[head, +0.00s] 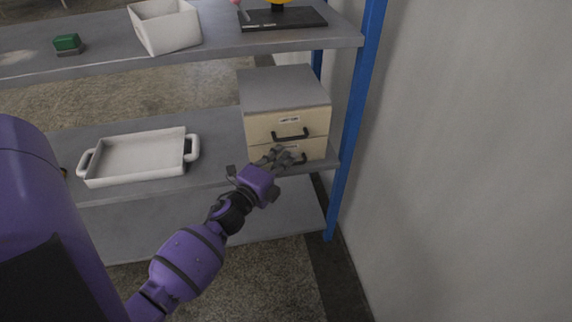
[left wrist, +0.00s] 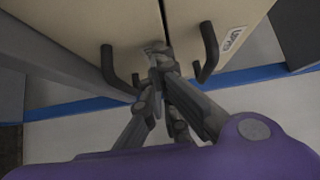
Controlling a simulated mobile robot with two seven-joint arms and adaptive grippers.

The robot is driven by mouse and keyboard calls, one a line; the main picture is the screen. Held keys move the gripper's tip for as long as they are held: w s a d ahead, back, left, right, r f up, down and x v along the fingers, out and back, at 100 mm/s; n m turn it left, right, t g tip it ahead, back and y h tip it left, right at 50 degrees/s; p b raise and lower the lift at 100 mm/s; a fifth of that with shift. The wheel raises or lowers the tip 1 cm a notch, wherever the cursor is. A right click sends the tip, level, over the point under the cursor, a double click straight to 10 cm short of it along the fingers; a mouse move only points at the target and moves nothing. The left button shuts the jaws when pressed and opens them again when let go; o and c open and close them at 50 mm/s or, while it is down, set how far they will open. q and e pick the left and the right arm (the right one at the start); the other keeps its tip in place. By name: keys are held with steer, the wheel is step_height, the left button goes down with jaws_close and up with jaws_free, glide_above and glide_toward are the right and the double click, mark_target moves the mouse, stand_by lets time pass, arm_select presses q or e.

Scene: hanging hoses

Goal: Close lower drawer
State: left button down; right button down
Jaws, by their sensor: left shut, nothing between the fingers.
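A small two-drawer cabinet (head: 284,88) with a grey top and cream fronts stands on the middle shelf. The upper drawer (head: 262,128) has a label and a black handle. The lower drawer (head: 318,150) is below it, partly hidden by my left gripper (head: 278,156). In the left wrist view, the lower drawer front (left wrist: 85,30) is left of the dark seam and the upper drawer (left wrist: 235,15) right of it. My left gripper (left wrist: 157,48) is shut and empty, its tips at the fronts near the seam, between the handles; contact is unclear. The drawer fronts look nearly flush. My right gripper is out of view.
A white tray with handles (head: 137,158) sits on the same shelf to the left. A blue shelf post (head: 352,125) and a grey wall (head: 470,150) stand close on the right. The upper shelf (head: 215,55) carries a white bin (head: 165,28) and a green item (head: 67,43).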

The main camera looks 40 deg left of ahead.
arm_select(q)
steer(key=shift+a, duration=0.2)
steer(key=s+d, duration=0.1)
steer(key=s, duration=1.1)
steer(key=shift+d, duration=0.15)
